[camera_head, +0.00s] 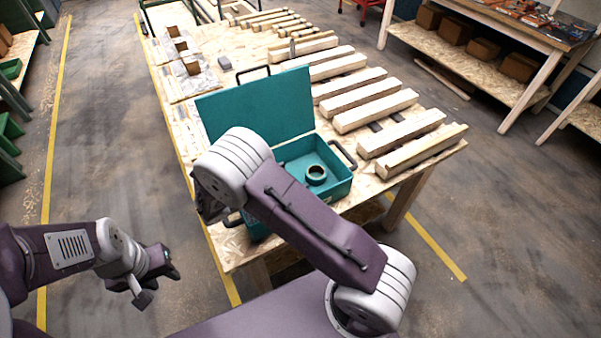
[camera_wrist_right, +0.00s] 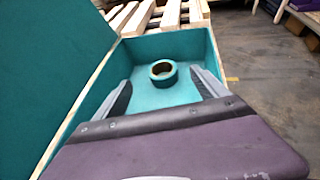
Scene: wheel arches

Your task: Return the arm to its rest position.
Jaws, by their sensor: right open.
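My right arm crosses the middle of the head view, and its forearm hides its gripper there. In the right wrist view my right gripper (camera_wrist_right: 162,78) is open, its two fingers apart with nothing held between them. A ring-shaped part (camera_wrist_right: 163,71), teal outside and brassy inside, sits on the floor of the open teal case beyond the fingertips. It also shows in the head view (camera_head: 316,174). My left gripper (camera_head: 158,279) hangs over the floor at lower left, clear of the table. Whether its jaws are open is unclear.
The teal case (camera_head: 341,187) stands at the table's near end with its lid (camera_head: 255,108) raised. Several wooden beams (camera_head: 376,111) lie on the table (camera_head: 222,238) beyond it. A shelf bench (camera_head: 493,77) stands at upper right. The floor left of the table is clear.

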